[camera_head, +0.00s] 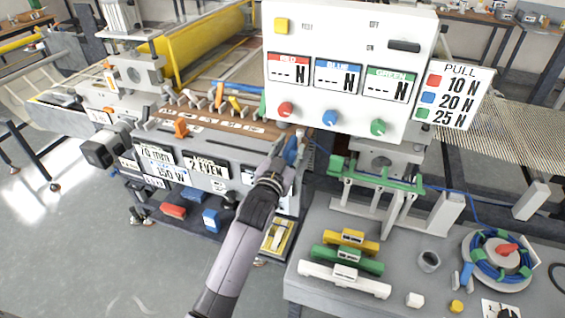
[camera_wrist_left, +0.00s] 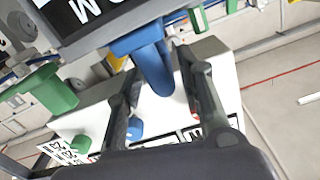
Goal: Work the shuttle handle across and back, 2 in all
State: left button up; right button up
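My left gripper (camera_head: 290,152) is at the right end of the machine's front, below the white display panel (camera_head: 335,115). A blue curved handle (camera_head: 292,146) is at its fingertips. In the left wrist view the same blue handle (camera_wrist_left: 152,66) lies between the two fingers (camera_wrist_left: 160,92). The fingers stand apart, with visible gaps beside the handle, so the gripper looks open around it. An orange handle (camera_head: 181,128) stands on the machine's front left. I cannot tell which handle is the shuttle's. My right gripper is not in view.
A green bracket (camera_head: 380,177) stands right of my left arm. A grey table (camera_head: 330,222) holds yellow, green and white bars and a blue cable reel (camera_head: 497,257). Red and blue pedals (camera_head: 212,219) sit below the machine. The floor at left is clear.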

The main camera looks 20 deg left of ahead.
pick_arm(q)
jog(key=s, duration=0.9)
jog(key=shift+s, duration=0.35)
jog(key=shift+a, duration=0.1)
